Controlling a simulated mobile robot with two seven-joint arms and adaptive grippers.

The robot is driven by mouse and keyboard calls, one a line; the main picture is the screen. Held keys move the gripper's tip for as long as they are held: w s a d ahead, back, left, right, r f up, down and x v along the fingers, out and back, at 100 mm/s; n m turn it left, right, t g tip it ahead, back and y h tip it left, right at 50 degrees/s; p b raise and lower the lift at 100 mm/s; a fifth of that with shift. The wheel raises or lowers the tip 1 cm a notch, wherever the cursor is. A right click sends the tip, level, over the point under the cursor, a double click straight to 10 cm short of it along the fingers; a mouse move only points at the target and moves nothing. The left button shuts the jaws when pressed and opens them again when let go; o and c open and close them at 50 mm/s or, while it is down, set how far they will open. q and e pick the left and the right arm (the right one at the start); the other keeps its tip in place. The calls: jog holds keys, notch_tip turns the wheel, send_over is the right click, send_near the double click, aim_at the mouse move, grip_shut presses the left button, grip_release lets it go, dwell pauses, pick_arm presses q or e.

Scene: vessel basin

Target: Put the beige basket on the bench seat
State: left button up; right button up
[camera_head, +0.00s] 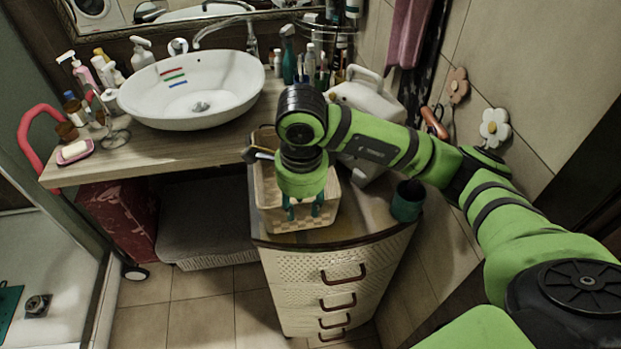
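The beige basket (268,216) stands on the rounded top of the drawer cabinet, right of the sink counter. My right arm reaches in from the right. My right gripper (303,208) points down over the basket, its two teal fingers apart, with nothing seen between them. The gripper hides much of the basket's inside and back, and I cannot tell whether the fingertips touch it. A grey padded surface (205,222) lies low under the counter; I cannot tell whether it is the bench seat. My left gripper is not in view.
A white canister (368,98) stands behind my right wrist, and a dark green cup (407,203) is right of the basket. The sink basin (193,90), bottles and a soap dish (75,152) fill the counter. The tiled floor (200,310) in front is clear.

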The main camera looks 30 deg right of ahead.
aim_at(302, 229)
jog(key=f, duration=0.2)
jog(key=w+f+b, duration=0.1)
jog(key=f, duration=0.1)
jog(key=shift+w, duration=0.1)
jog(key=f, duration=0.1)
jog(key=f+b, duration=0.2)
jog(key=shift+d+f, duration=0.3)
jog(key=shift+w+f, duration=0.1)
jog(key=shift+f, duration=0.15)
jog(key=shift+w, duration=0.15)
jog(key=shift+r, duration=0.1)
grip_shut()
